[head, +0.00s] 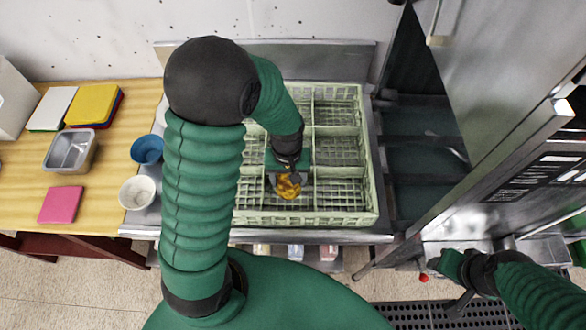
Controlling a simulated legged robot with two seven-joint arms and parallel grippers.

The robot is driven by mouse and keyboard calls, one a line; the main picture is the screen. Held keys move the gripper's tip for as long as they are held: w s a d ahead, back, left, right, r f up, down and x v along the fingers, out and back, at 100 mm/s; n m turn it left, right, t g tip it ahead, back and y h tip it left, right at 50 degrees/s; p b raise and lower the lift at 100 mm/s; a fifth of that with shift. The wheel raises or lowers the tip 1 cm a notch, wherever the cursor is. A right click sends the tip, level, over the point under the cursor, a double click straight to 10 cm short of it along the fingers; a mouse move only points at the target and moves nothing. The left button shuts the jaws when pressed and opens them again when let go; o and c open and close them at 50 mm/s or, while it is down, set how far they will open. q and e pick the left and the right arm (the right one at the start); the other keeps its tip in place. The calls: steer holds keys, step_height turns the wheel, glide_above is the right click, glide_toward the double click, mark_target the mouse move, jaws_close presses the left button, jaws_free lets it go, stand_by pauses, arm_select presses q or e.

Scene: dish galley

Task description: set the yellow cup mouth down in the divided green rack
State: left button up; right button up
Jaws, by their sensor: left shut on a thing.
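The yellow cup (288,188) is at the front part of the divided green rack (371,170), just left of a lengthwise divider. My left gripper (287,174) reaches down from above and is shut on the cup. The gripper hides part of the cup, so I cannot tell which way its mouth faces or whether it touches the rack floor. The rack compartments to the right of the cup look empty. My arm covers the rack's left part. My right gripper (462,303) is low at the right, away from the rack; its fingers are too unclear to read.
A blue cup (147,150) and a white cup (137,192) stand left of my arm. A wooden table (22,205) holds a metal pan (70,151), a pink board (61,205) and other coloured boards. A steel machine (505,165) stands right of the rack.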

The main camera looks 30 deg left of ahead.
mark_target(289, 188)
arm_select(q)
steer(key=shift+s+d+f, duration=0.1)
steer(key=shift+s+f, duration=0.25)
steer(key=shift+f, duration=0.3)
steer(key=shift+s+f, duration=0.35)
steer(key=shift+f, duration=0.25)
steer(key=f, duration=0.1)
steer(key=w+f, duration=0.1)
steer(key=f, duration=0.1)
steer(key=shift+w, duration=0.1)
steer(key=shift+w+f, duration=0.1)
steer(key=shift+w, duration=0.2)
steer(key=shift+c, duration=0.7)
steer(key=shift+s, duration=0.3)
steer(key=o, duration=1.5)
steer(key=shift+w, duration=0.1)
arm_select(e)
steer(key=shift+s+r, duration=0.15)
steer(key=shift+s, duration=0.1)
